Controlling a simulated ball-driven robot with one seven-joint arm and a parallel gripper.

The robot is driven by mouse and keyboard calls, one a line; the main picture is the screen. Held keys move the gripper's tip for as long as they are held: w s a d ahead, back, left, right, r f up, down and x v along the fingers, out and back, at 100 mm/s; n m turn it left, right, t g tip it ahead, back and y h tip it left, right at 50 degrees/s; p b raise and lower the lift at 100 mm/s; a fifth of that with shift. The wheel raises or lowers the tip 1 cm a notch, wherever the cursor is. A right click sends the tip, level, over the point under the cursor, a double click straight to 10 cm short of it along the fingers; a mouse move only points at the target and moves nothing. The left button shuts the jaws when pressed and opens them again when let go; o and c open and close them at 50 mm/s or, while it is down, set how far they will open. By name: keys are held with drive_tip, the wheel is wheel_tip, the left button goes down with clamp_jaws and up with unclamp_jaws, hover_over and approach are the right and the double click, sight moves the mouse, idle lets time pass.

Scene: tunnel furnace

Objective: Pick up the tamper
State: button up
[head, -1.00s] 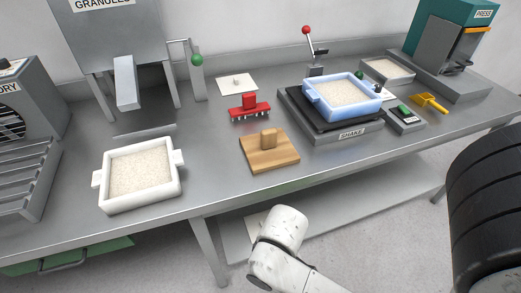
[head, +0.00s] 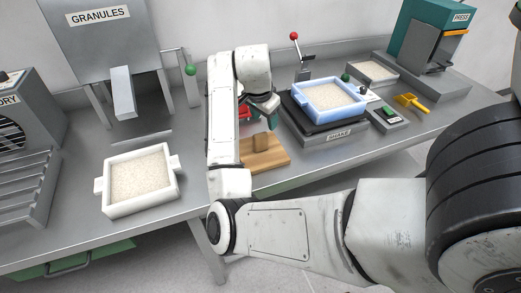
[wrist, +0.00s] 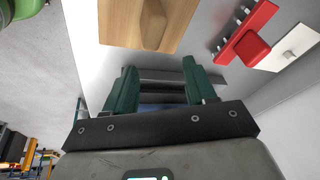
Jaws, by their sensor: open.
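The tamper, a flat square wooden board with a block handle (head: 265,160), lies on the steel table in the middle of the head view, its left part hidden by my arm. In the wrist view the tamper (wrist: 120,22) is at the top, its handle pointing toward the camera, beyond my fingertips. My gripper (wrist: 158,80) has two teal fingers spread apart with nothing between them. In the head view my gripper (head: 271,116) hangs above the table, just behind and above the tamper, partly hidden by my wrist.
A red pronged tool (wrist: 245,42) and a white plate (wrist: 290,48) lie near the tamper. A blue tray of granules (head: 330,98) sits on the shaker (head: 340,133) to the right. A white tray (head: 107,200) is at left.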

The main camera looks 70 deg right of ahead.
sight(261, 134)
drive_tip(key=shift+d+r+m+y, duration=0.25)
drive_tip(key=shift+r+m+y, duration=0.3)
drive_tip(key=shift+m, duration=0.45)
drive_tip(key=shift+r+m+y, duration=0.1)
drive_tip(key=shift+m+y, duration=0.45)
drive_tip(key=shift+m, duration=0.05)
drive_tip(key=shift+w+a+r+m+y, duration=0.15)
drive_tip(key=shift+r+m+y, duration=0.05)
drive_tip(key=shift+m+y, duration=0.25)
drive_tip(key=shift+w+a+r+m+y, duration=0.2)
drive_tip(key=shift+m+y, duration=0.15)
drive_tip(key=shift+m, duration=0.2)
wheel_tip(261, 134, down, 5)
drive_tip(key=shift+f+p, duration=0.2)
drive_tip(key=shift+p, duration=0.15)
drive_tip(key=shift+w+a+f+p, duration=0.1)
drive_tip(key=shift+f+p, duration=0.2)
drive_tip(key=shift+f, duration=1.05)
drive_tip(key=shift+a+f+p, duration=0.1)
drive_tip(key=shift+f+p, duration=0.2)
drive_tip(key=shift+f, duration=1)
drive_tip(key=shift+c, duration=0.4)
clamp_jaws()
